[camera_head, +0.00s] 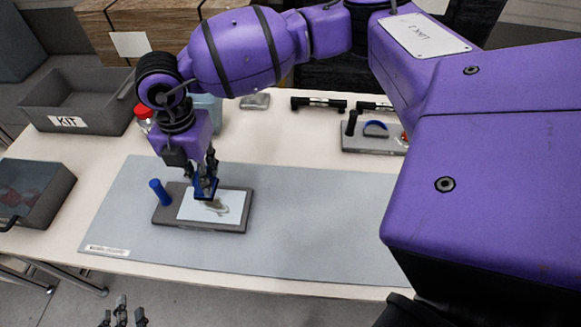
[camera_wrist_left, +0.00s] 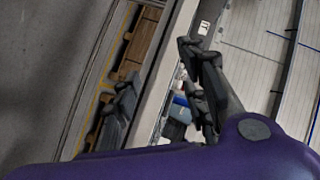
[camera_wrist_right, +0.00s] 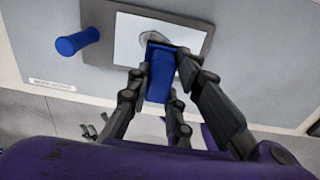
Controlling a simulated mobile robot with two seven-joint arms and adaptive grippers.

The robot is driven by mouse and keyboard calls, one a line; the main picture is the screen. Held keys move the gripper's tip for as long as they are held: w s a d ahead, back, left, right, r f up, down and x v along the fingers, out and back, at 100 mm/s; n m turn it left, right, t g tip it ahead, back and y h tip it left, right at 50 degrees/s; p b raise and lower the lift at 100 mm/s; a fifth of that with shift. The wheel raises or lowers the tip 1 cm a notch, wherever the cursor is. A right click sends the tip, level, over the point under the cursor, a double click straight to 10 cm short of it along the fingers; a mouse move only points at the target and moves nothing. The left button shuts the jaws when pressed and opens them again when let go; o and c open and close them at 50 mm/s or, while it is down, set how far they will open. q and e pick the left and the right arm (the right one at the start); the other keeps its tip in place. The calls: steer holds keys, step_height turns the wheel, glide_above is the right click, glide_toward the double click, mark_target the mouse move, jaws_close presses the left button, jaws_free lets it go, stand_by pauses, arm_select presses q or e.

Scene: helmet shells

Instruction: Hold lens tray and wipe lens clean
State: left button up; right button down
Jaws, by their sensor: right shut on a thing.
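The lens tray (camera_head: 170,217) is a dark flat plate lying on the grey mat, with an upright blue peg handle (camera_head: 160,192) at its left. A pale lens (camera_head: 190,209) lies on it with a brownish smudge (camera_head: 216,206). My right gripper (camera_head: 207,180) is shut on a blue wiping block (camera_wrist_right: 160,78), which is at the lens beside the smudge; I cannot tell if it touches. The tray (camera_wrist_right: 97,20) and handle (camera_wrist_right: 78,41) also show in the right wrist view. My left gripper (camera_head: 123,318) is open and empty, low in front of the table.
A grey KIT bin (camera_head: 75,100) stands at the back left, and a dark tray (camera_head: 35,190) at the left edge. A grey holder (camera_head: 365,143) with a blue arc part stands at the back right. The mat (camera_head: 310,230) right of the tray is clear.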

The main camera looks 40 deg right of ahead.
arm_select(q)
steer(key=w+d+r+m+g+h, duration=0.1)
steer(key=w+d+r+m+h, duration=0.35)
steer(key=m, duration=0.75)
steer(key=w+d+r+m+g+h, duration=0.2)
steer(key=d+r+m+h, duration=0.35)
steer(key=r+m, duration=0.45)
steer(key=w+d+r+m+g+h, duration=0.1)
steer(key=w+d+r+m+h, duration=0.4)
steer(key=m, duration=0.8)
steer(key=n+g+y, duration=0.2)
glide_toward(160, 191)
steer(key=shift+a+f, duration=0.3)
steer(key=shift+a, duration=0.5)
steer(key=shift+w+f, duration=0.1)
steer(key=shift+f, duration=0.1)
steer(key=shift+w+d, duration=0.1)
steer(key=shift+d, duration=0.05)
steer(key=shift+f+x, duration=0.2)
steer(key=shift+x, duration=5.5)
steer(key=shift+f, duration=0.1)
